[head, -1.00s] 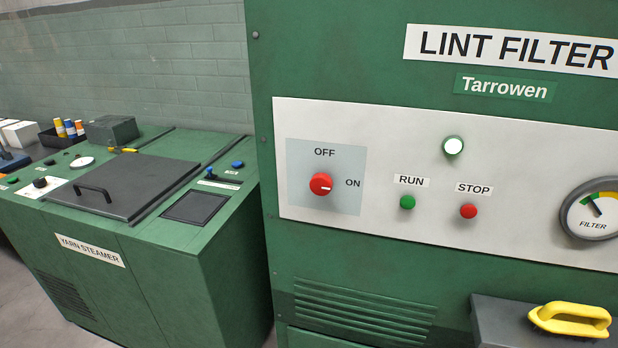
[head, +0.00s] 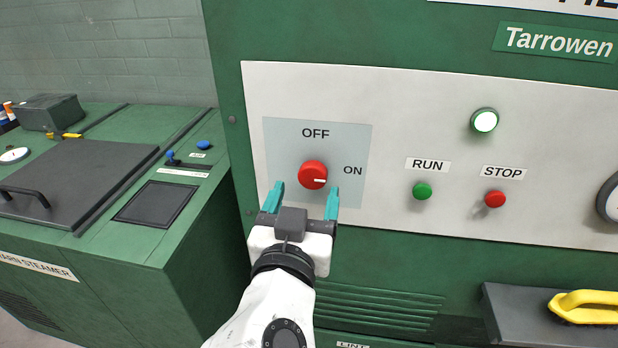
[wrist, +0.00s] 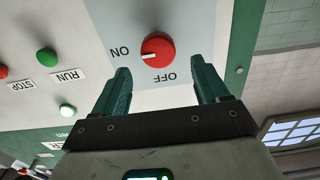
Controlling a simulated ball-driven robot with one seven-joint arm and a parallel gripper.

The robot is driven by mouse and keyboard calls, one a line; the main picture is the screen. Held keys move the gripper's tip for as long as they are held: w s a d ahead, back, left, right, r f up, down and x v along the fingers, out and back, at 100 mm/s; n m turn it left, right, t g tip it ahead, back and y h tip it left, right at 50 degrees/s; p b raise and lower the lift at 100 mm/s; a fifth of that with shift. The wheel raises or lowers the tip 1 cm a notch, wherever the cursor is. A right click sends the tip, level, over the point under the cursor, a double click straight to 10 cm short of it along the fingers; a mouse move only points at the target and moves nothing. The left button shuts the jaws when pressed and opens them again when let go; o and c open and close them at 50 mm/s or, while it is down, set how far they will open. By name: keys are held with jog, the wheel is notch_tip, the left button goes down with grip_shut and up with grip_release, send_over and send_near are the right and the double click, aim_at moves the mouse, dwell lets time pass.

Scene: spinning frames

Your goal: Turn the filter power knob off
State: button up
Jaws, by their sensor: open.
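The red filter power knob (head: 313,175) sits on a pale grey plate (head: 350,140) marked OFF above and ON at the right. Its white pointer line points right, toward ON. My gripper (head: 302,195) is open, with teal fingers set to the left and right of the knob and just below it in the head view. In the wrist view, upside down, the knob (wrist: 158,49) shows beyond and between the open fingertips (wrist: 166,80). The fingers do not appear to touch it. The exact gap to the panel cannot be told.
A green RUN button (head: 422,191), a red STOP button (head: 495,199) and a lit white lamp (head: 485,121) are to the right. A yellow-handled brush (head: 588,307) lies on a grey ledge at lower right. The yarn steamer (head: 130,235) stands at left.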

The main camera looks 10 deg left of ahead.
aim_at(312, 177)
jog(key=shift+w+d, duration=0.15)
jog(key=shift+w, duration=2)
jog(key=c, duration=1)
